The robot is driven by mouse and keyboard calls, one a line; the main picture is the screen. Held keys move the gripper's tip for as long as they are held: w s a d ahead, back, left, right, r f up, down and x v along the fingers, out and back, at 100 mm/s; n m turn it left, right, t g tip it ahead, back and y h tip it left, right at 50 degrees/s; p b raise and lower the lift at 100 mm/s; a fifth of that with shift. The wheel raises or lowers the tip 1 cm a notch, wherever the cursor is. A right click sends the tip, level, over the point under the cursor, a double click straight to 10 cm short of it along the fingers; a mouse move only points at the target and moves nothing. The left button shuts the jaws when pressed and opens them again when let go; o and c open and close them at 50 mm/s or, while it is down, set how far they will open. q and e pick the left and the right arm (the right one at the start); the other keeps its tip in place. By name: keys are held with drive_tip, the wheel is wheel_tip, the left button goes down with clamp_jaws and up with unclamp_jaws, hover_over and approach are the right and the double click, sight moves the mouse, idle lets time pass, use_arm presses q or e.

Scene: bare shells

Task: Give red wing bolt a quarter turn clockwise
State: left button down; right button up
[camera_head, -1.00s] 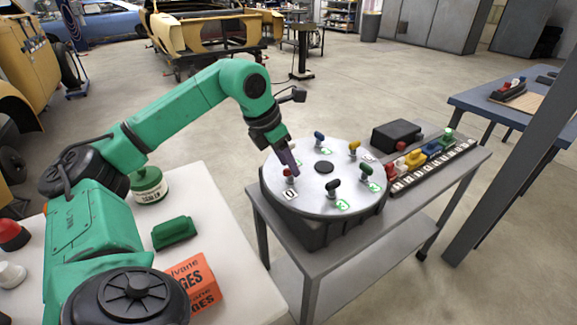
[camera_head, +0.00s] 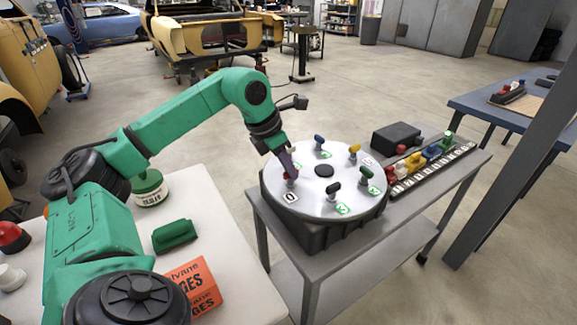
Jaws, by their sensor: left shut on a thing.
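The red wing bolt (camera_head: 291,181) stands near the left edge of a round grey plate (camera_head: 318,205), beside a white label marked 0. My left gripper (camera_head: 290,172) comes down on it from above and is shut on it, hiding most of its head. Other wing bolts ring the plate: a blue one (camera_head: 319,140), a yellow one (camera_head: 354,150), a green one (camera_head: 366,173) and a black one (camera_head: 333,189). My right gripper is not in view.
The plate sits on a grey metal table (camera_head: 312,266). A black box (camera_head: 396,137) and a rack of coloured pieces (camera_head: 433,166) stand to its right. A white table (camera_head: 220,243) at left holds a green-lidded jar (camera_head: 149,188), a green block (camera_head: 174,236) and an orange box (camera_head: 196,287).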

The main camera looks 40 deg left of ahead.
use_arm(q)
drive_tip(key=shift+r+m+h+p, duration=0.1)
drive_tip(key=shift+m+h+p, duration=0.35)
drive_tip(key=shift+m, duration=0.65)
drive_tip(key=m+g+h+p, duration=0.1)
drive_tip(key=m, duration=0.1)
drive_tip(key=shift+w+a+r+m+p, duration=0.1)
drive_tip(key=shift+m+p, duration=0.2)
drive_tip(key=shift+p, duration=0.05)
drive_tip(key=m+g+p, duration=0.1)
drive_tip(key=m+p, duration=0.1)
drive_tip(key=m+h+p, duration=0.1)
drive_tip(key=m+p, duration=0.2)
drive_tip(key=shift+w+r+m+g, duration=0.1)
drive_tip(key=shift+w+m+g, duration=0.05)
drive_tip(key=shift+m+g, duration=0.2)
drive_tip(key=shift+w+a+m+g+p, duration=0.1)
drive_tip(key=shift+m+g+p, duration=0.45)
drive_tip(key=shift+m+p, duration=0.5)
drive_tip(key=shift+f+m+g+p, duration=0.2)
drive_tip(key=shift+m+g, duration=0.15)
drive_tip(key=shift+m, duration=0.55)
drive_tip(key=shift+f+m+g+p, duration=0.1)
drive_tip(key=shift+m+g+p, duration=0.2)
drive_tip(key=shift+m, duration=0.6)
drive_tip(key=c, duration=0.8)
unclamp_jaws()
